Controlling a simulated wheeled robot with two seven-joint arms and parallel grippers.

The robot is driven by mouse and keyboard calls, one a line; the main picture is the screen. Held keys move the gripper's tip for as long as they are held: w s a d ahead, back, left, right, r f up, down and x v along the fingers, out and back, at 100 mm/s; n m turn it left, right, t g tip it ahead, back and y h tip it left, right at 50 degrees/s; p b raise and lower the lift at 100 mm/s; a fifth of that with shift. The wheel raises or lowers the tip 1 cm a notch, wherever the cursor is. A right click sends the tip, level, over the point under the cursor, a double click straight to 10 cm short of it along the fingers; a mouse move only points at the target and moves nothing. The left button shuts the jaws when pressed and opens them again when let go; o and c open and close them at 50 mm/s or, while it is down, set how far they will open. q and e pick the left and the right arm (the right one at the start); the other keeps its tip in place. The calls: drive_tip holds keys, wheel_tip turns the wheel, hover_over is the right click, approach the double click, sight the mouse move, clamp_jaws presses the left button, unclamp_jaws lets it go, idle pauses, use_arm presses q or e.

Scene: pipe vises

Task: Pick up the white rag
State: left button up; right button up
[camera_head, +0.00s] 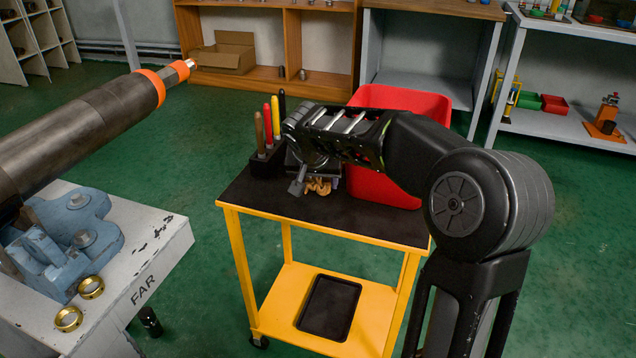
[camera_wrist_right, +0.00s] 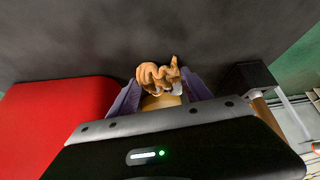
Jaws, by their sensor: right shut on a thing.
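A small crumpled orange-brown cloth-like thing (camera_head: 318,188) is at my right gripper (camera_head: 316,181), over the black top of the yellow cart. In the right wrist view the same crumpled cloth (camera_wrist_right: 158,76) sits between the two purple-grey fingers (camera_wrist_right: 160,98), which are shut on it. Its colour looks orange-brown, not white, and I see no plainly white rag. My arm hides part of the cart top, and I cannot tell whether the cloth touches it. My left gripper is not in view.
The yellow cart (camera_head: 238,255) carries a red bin (camera_head: 390,100) and a black holder with several coloured-handled tools (camera_head: 267,135). A black tray (camera_head: 329,307) lies on its lower shelf. A large pipe (camera_head: 80,130) and blue vise (camera_head: 75,225) stand at left.

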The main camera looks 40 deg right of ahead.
sight(316, 186)
drive_tip(key=c, duration=0.3)
idle(0.4)
drive_tip(key=shift+s+a+r+p, duration=0.15)
drive_tip(key=shift+r+p, duration=0.2)
drive_tip(key=shift+r, duration=0.5)
drive_tip(key=r, duration=0.1)
drive_tip(key=r+p, duration=0.1)
drive_tip(key=r, duration=0.3)
drive_tip(key=shift+a+r+p, duration=0.25)
drive_tip(key=shift+a+p, duration=0.05)
drive_tip(key=s+a, duration=0.3)
drive_tip(key=a, duration=0.2)
drive_tip(key=s+a, duration=0.4)
drive_tip(key=a, duration=0.1)
drive_tip(key=s+a, duration=0.4)
drive_tip(key=a, duration=0.1)
drive_tip(key=shift+a+f, duration=0.1)
drive_tip(key=shift+a, duration=0.2)
